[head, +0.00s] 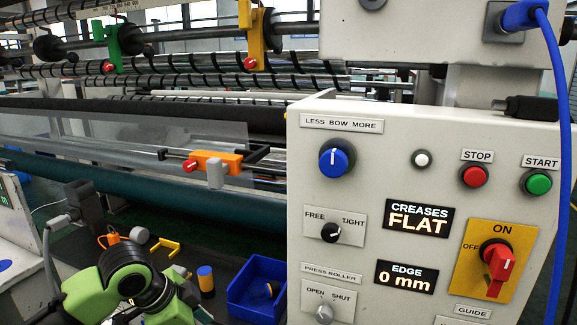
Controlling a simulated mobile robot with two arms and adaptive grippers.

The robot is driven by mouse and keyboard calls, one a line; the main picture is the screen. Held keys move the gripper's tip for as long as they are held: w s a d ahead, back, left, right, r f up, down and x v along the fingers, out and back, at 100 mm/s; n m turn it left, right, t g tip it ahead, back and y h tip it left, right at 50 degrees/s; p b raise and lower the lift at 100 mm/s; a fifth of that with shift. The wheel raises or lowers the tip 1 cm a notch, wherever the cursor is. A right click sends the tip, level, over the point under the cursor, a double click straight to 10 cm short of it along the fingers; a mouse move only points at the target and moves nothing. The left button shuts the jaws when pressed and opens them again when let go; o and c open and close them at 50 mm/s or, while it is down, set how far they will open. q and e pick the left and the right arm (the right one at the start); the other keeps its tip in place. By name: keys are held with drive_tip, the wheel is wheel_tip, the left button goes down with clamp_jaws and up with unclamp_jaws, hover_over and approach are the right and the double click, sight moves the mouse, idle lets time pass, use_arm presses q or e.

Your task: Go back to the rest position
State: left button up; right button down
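A green and black arm link of mine shows at the lower left of the head view, above the dark work surface (232,243). No gripper fingers can be made out on it. My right arm and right gripper are not in the picture. The control panel (375,185) fills the right side. Its displays read CREASES FLAT (418,219) and EDGE 0 mm (405,276).
A blue bin (258,288) stands beside the panel. An orange and blue cylinder (206,279), yellow bracket (165,245) and dark grey device (86,207) are near my arm. Film rollers (150,115) and an orange clamp (215,162) lie behind. A blue cable (560,150) hangs at right.

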use_arm(q)
drive_tip(key=s+d+f+n+h, duration=0.1)
drive_tip(key=s+d+f+n, duration=0.1)
drive_tip(key=s+d+f, duration=0.3)
drive_tip(key=s+d+f+n, duration=0.1)
drive_tip(key=s+d+f, duration=0.1)
drive_tip(key=s+f, duration=0.45)
drive_tip(key=s+a+f+n+y, duration=0.25)
drive_tip(key=s+a+n, duration=0.2)
drive_tip(key=s, duration=0.25)
drive_tip(key=s+a+f+n+y, duration=0.2)
drive_tip(key=s+a+f+n, duration=0.2)
drive_tip(key=s+a, duration=0.3)
wheel_tip(320, 180, down, 27)
drive_tip(key=s+g, duration=0.1)
drive_tip(key=s, duration=0.2)
drive_tip(key=s+a+f+g, duration=0.1)
drive_tip(key=s+a+f, duration=0.1)
drive_tip(key=s+f, duration=1.4)
drive_tip(key=shift+s+a+g, duration=0.15)
drive_tip(key=shift+s+g, duration=0.15)
drive_tip(key=shift+s, duration=0.1)
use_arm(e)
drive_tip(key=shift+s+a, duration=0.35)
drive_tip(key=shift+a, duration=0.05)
